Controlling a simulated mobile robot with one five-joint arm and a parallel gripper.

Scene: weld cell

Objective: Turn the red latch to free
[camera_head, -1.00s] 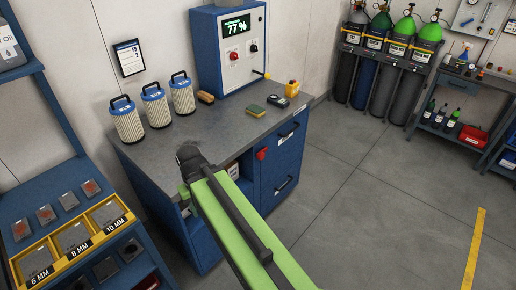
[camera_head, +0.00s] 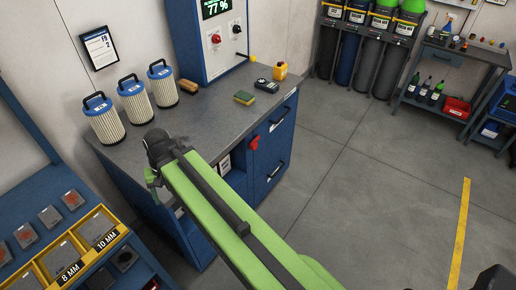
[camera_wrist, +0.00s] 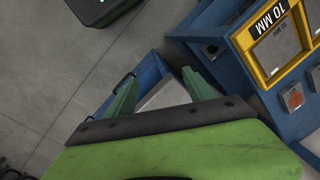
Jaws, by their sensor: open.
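The red latch (camera_head: 254,143) is on the front of the blue cabinet (camera_head: 270,150), at the left edge of its drawer and door section. My green arm reaches across the lower middle of the head view, its far end in front of the cabinet, to the left of the latch. My gripper (camera_wrist: 162,88) shows in the wrist view with its two green fingers apart and nothing between them. The latch is not visible in the wrist view. In the head view the fingers are mostly hidden behind the arm.
Filter canisters (camera_head: 133,99), a sponge (camera_head: 244,98) and a yellow bottle (camera_head: 280,71) stand on the grey worktop (camera_head: 200,115). A blue rack with yellow-edged bins (camera_head: 70,250) is close at the left. Open floor lies right.

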